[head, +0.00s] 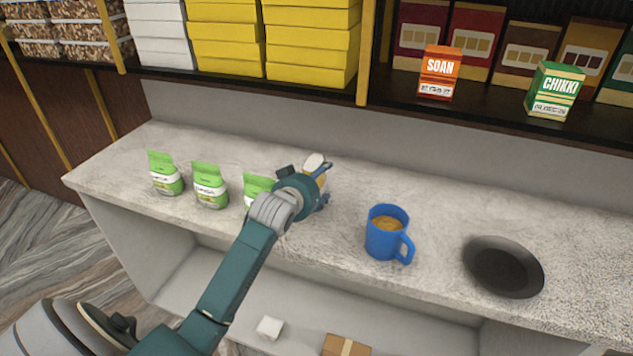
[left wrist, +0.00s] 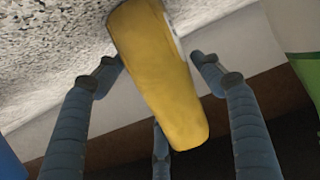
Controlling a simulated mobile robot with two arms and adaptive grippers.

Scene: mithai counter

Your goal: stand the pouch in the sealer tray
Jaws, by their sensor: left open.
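A yellow pouch (left wrist: 162,75) lies between the spread fingers of my left gripper (head: 312,182) in the left wrist view. The fingers do not look closed on it. In the head view the gripper is low over the counter and mostly hides the pouch; a pale and yellow bit (head: 315,161) shows past the fingers. I cannot tell whether the fingers touch it. No sealer tray can be made out. My right gripper is not in view.
Green pouches stand left of my gripper, one at the far left (head: 165,175), one beside it (head: 210,187), and one partly hidden (head: 257,188). A blue mug (head: 383,240) and a dark round bowl or opening (head: 503,267) are to the right. Shelves with boxes stand behind.

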